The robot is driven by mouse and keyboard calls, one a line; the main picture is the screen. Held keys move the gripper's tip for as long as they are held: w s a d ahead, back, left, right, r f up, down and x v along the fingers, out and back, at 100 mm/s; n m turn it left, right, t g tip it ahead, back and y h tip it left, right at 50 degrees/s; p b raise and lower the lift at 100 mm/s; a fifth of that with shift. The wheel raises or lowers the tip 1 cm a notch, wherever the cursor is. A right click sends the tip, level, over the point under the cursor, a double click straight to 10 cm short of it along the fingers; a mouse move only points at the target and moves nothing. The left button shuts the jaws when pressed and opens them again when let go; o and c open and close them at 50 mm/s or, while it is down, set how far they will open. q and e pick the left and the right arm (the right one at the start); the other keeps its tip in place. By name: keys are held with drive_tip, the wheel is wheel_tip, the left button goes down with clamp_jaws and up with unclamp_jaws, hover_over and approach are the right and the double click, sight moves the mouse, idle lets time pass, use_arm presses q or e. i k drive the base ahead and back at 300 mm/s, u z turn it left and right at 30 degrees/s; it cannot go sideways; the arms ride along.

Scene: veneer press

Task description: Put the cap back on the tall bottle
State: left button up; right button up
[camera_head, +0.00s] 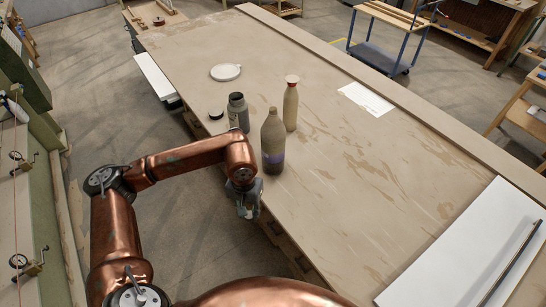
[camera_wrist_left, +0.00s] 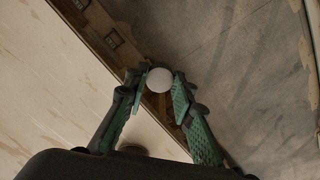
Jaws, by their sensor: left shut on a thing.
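The tall bottle (camera_head: 272,150) stands upright near the table's left edge, beige with a purple band low down. Its narrow top shows no distinct cap. My left gripper (camera_head: 248,212) is just left of and in front of it, at the table edge, pointing down. In the left wrist view my left gripper (camera_wrist_left: 159,88) is shut on a small white round thing (camera_wrist_left: 159,79), which looks like the cap. In the head view the fingers hide it. My right gripper is not in view.
Close behind the tall bottle stand a slim red-topped bottle (camera_head: 290,105) and a dark grey bottle (camera_head: 238,112). A white panel (camera_head: 450,255) lies at right. The table's middle (camera_head: 370,170) is clear.

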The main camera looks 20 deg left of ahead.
sight(273, 132)
drive_tip(key=k, duration=0.5)
drive_tip(key=u, duration=1.8)
drive_tip(key=i, duration=1.75)
drive_tip(key=z, duration=2.45)
